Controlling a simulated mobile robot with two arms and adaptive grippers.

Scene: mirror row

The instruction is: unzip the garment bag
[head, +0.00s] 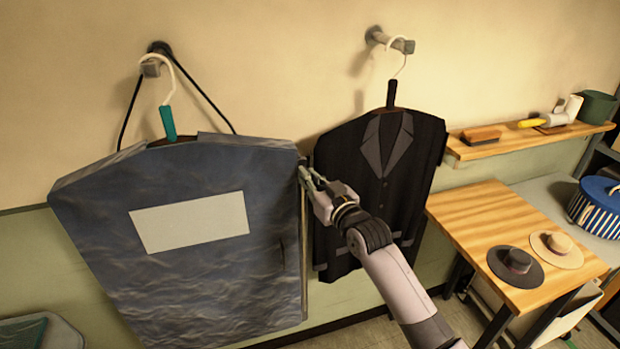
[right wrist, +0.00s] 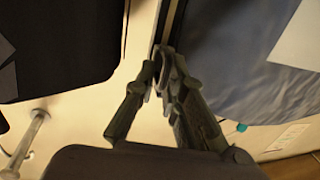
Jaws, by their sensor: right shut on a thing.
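The blue-grey garment bag (head: 180,275) hangs on the left wall peg, with a blank pale label on its front. It also shows at the right of the right wrist view (right wrist: 225,60). A narrow strip, the zip (head: 304,245), runs down its right edge; in the right wrist view it is a dark line (right wrist: 175,20). My right gripper (head: 308,178) is at the top of this edge. Its fingertips (right wrist: 164,62) are shut on what appears to be the zip pull, which the fingers hide. My left gripper is not in view.
A black jacket (head: 412,190) hangs close by on the right, behind my right arm. A wooden table (head: 470,215) with two hats and a wall shelf (head: 500,142) with a brush stand farther right. A black cord (head: 208,98) loops from the left peg (head: 150,67).

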